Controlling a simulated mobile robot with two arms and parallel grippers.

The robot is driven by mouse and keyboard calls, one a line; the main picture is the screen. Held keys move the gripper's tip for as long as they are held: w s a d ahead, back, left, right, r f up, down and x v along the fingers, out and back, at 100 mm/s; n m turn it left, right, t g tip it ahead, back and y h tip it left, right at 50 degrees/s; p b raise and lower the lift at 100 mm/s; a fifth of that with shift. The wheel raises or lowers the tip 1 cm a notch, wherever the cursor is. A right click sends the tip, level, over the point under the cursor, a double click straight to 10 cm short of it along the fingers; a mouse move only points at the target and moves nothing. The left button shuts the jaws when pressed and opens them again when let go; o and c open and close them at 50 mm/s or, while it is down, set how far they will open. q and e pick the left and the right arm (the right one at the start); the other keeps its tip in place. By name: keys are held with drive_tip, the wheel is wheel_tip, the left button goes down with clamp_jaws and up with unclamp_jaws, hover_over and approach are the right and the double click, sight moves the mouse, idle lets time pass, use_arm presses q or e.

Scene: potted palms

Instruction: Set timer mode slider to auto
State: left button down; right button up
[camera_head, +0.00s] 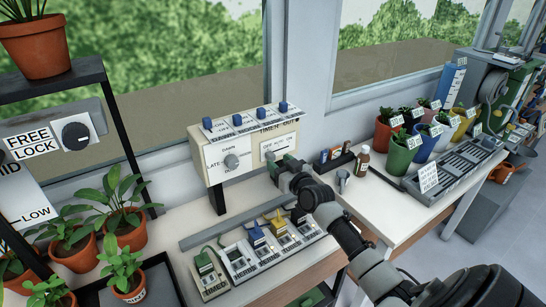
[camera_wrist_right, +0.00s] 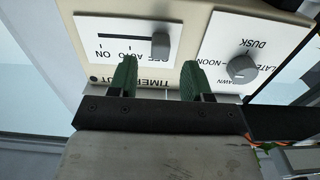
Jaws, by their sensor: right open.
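The timer box (camera_head: 258,140) is a cream control box standing on the bench. Its timer mode slider (camera_wrist_right: 160,42) is a grey knob in a dark slot on a white plate (camera_wrist_right: 92,28). The plate shows upside down in the right wrist view, reading ON, AUTO and OFF. The knob is at the OFF end of the slot. My right gripper (camera_wrist_right: 158,78) is open, with its green fingers in front of the box and the knob roughly between their lines, apart from it as far as I can tell. In the head view the right gripper (camera_head: 283,167) partly covers the plate.
A round dial (camera_head: 231,161) marked DAWN, NOON, LATE and DUSK sits beside the slider plate. Blue-topped switches (camera_head: 245,118) line the box top. Small control modules (camera_head: 257,245) lie below on the bench. Potted plants (camera_head: 126,228) stand at left, colored pots (camera_head: 404,150) at right.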

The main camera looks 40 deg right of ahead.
sight(273, 158)
drive_tip(key=shift+w+d, duration=0.1)
drive_tip(key=shift+w, duration=1.95)
clamp_jaws()
